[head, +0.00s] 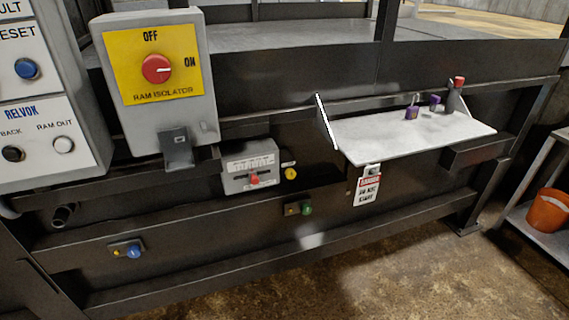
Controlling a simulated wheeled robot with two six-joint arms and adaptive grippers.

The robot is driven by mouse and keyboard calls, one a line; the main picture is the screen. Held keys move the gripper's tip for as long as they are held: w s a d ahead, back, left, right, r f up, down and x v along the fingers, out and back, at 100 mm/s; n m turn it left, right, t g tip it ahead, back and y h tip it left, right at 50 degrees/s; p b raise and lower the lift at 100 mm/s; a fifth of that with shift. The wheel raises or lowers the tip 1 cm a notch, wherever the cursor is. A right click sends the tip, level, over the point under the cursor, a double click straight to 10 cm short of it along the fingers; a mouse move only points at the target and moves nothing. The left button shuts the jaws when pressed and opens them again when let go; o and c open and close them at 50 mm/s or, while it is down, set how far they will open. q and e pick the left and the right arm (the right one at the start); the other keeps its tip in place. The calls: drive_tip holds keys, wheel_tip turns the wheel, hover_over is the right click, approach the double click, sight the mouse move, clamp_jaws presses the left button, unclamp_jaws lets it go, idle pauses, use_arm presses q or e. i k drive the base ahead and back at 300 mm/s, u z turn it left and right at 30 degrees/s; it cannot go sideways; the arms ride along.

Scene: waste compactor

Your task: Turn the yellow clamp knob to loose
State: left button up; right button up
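A small round yellow knob (290,173) sits on the dark front of the machine, just right of a grey box. A small pale label (288,164) lies right above it, too small to read. I cannot tell which way the knob is turned. Neither of my grippers is in view, and nothing covers the knob.
The grey scale box (238,184) has a red knob. A green knob (306,208) and blue knob (134,251) sit lower. A white shelf (375,145) with purple padlocks (412,112) juts out at right, a danger tag (367,190) below it. The isolator box (202,85) protrudes upper left.

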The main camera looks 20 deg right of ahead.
sight(290, 173)
drive_tip(key=z, duration=0.5)
drive_tip(key=k, duration=1.2)
drive_tip(key=z, duration=1.15)
drive_tip(key=i, duration=0.6)
drive_tip(key=z, duration=0.45)
drive_tip(key=i, duration=1.2)
drive_tip(key=u, duration=0.85)
drive_tip(key=i, duration=0.85)
drive_tip(key=u, duration=0.6)
